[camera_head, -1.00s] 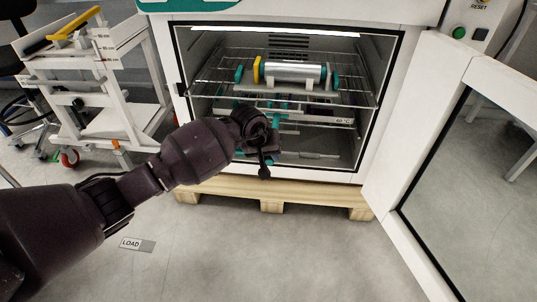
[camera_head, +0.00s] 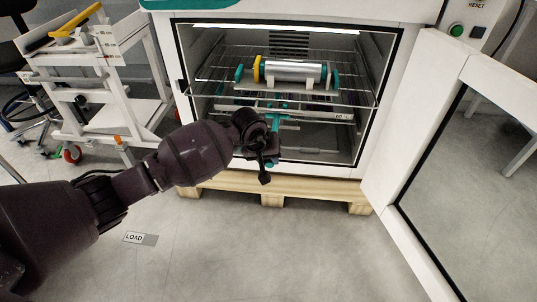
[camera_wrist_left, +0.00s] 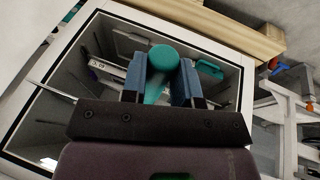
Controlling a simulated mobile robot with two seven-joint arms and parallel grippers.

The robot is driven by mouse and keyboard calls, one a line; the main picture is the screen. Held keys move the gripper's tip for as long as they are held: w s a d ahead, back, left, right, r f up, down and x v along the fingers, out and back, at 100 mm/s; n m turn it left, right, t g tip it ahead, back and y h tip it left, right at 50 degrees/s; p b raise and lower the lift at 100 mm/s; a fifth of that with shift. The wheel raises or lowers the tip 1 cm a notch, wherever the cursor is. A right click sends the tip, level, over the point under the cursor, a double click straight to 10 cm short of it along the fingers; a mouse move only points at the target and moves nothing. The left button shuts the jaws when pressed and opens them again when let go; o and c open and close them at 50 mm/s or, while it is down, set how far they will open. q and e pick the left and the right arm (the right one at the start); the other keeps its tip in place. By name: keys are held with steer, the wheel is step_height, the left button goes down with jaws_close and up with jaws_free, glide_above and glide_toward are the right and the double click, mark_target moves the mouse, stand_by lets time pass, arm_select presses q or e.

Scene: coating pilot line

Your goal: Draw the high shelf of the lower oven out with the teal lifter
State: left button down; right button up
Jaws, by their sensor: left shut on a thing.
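The lower oven (camera_head: 174,80) stands open in the head view. Its high shelf (camera_head: 225,72) is a wire rack inside, carrying a silver roller (camera_head: 293,70) with teal ends and a yellow disc. My left gripper (camera_head: 268,152) is at the front of the oven opening, below the shelf. In the left wrist view its blue fingers (camera_wrist_left: 162,80) are shut on the round teal handle of the lifter (camera_wrist_left: 163,58). The lifter's teal parts (camera_head: 275,123) show below the rack in the head view; the gripper hides some of them. I cannot tell whether the lifter touches the shelf.
A pale bar with a temperature label (camera_head: 343,115) lies below the rack. The oven door (camera_head: 418,130) is swung open to the right. A wooden pallet (camera_head: 315,195) is under the oven. A white cart (camera_head: 85,85) stands left. The floor in front is clear.

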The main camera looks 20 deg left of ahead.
arm_select(q)
steer(key=shift+s+d+p, duration=0.25)
steer(key=shift+s+p, duration=0.05)
steer(key=shift+s, duration=0.5)
steer(key=shift+s+d+r, duration=0.1)
steer(key=shift+s+d, duration=0.05)
steer(key=shift+s, duration=0.4)
steer(key=s+d+p, duration=0.2)
steer(key=s+p, duration=0.1)
steer(key=s, duration=0.5)
steer(key=shift+d+p, duration=0.15)
steer(key=shift+p, duration=0.15)
arm_select(e)
steer(key=shift+s+d+r+m, duration=0.25)
steer(key=shift+s+d+m, duration=0.2)
steer(key=shift+s+m, duration=0.25)
stand_by(0.6)
arm_select(q)
steer(key=shift+w, duration=0.55)
steer(key=shift+f, duration=0.25)
arm_select(e)
steer(key=shift+s+f+g, duration=0.1)
steer(key=shift+g, duration=0.2)
